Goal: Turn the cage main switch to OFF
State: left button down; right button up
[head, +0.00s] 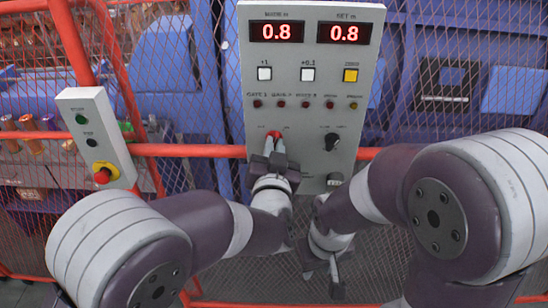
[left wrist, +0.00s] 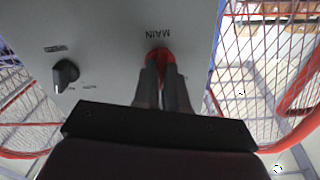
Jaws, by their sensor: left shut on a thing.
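The cage main switch (left wrist: 160,55) is a red knob under the label MAIN, on the lower left of a grey control panel (head: 300,120). In the head view its red top (head: 273,134) shows just above my left fingertips. My left gripper (head: 272,150) is shut on the red knob; in the left wrist view its two dark fingers (left wrist: 165,75) are on either side of it. The fingers hide most of the knob, so I cannot tell its exact setting. My right gripper (head: 335,275) hangs low in front of the fence, away from the panel; its fingers are too unclear to judge.
A black selector knob (head: 331,141) sits right of the main switch; it also shows in the left wrist view (left wrist: 65,73). The panel has two red 0.8 displays, buttons and lamps. A small box with a red emergency button (head: 102,176) is at left. Red mesh fence stands behind.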

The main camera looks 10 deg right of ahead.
pick_arm(q)
jog(key=shift+n+b, duration=5.35)
jog(key=shift+n, duration=0.65)
jog(key=c, duration=1.2)
grip_release()
jog(key=shift+f, duration=0.1)
